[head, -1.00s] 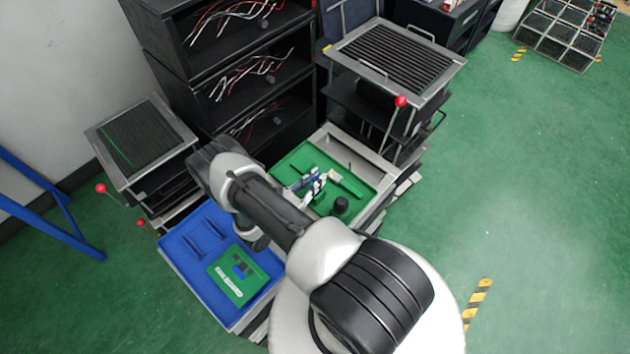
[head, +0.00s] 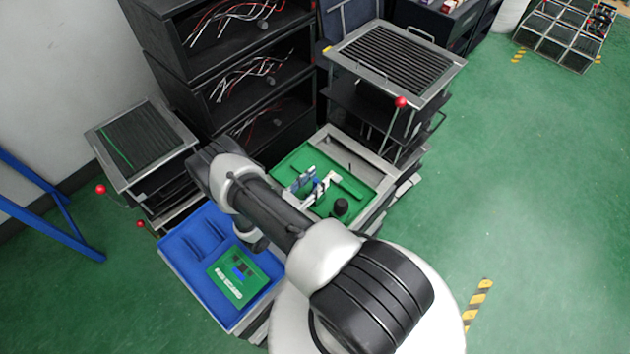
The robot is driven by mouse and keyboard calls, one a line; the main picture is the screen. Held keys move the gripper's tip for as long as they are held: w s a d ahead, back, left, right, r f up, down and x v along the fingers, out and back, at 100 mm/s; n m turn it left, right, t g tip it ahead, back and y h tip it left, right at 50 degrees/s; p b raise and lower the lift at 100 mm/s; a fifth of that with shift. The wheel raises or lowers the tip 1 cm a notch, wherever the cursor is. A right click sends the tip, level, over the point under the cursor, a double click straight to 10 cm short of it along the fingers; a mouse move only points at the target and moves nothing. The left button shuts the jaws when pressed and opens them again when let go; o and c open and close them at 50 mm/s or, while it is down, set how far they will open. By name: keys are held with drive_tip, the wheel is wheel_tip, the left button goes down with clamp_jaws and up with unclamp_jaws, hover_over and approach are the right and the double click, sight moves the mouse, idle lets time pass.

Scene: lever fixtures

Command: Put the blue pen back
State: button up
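My arm crosses the middle of the head view, its elbow at the left and its wrist partly hidden beneath it. Small light-coloured parts that look like the end of my gripper (head: 314,186) show over the green tray (head: 364,187), just beyond the arm. A small blue piece sits among these parts. It may be the blue pen, but it is too small to tell, and so is whether the fingers hold it. The blue tray (head: 178,246) lies left of the arm, with slots and a green panel (head: 238,275) bearing dark blue shapes.
A black knob (head: 341,206) stands in the green tray's near part. Slatted racks with red-knobbed levers stand at left (head: 137,140) and right (head: 395,60). Black shelves (head: 222,75) with wires stand behind.

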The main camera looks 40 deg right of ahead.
drive_tip(key=a, duration=1.1)
drive_tip(key=a+r+m+g+y, duration=0.25)
drive_tip(key=r+m+y, duration=0.2)
drive_tip(key=r, duration=0.75)
drive_tip(key=a+r+m+g+y, duration=0.1)
drive_tip(key=r+m+g+y, duration=0.35)
drive_tip(key=r, duration=0.75)
drive_tip(key=s+a+r+m+t+y, duration=0.4)
drive_tip(key=s+r, duration=0.3)
drive_tip(key=r, duration=0.2)
drive_tip(key=s+a+r+m+t+y, duration=0.4)
drive_tip(key=s+r+m+t+y, duration=0.1)
drive_tip(key=r, duration=0.5)
drive_tip(key=shift+s+a+m+t+p, duration=0.35)
drive_tip(key=shift+s+t, duration=0.45)
drive_tip(key=shift+s, duration=0.45)
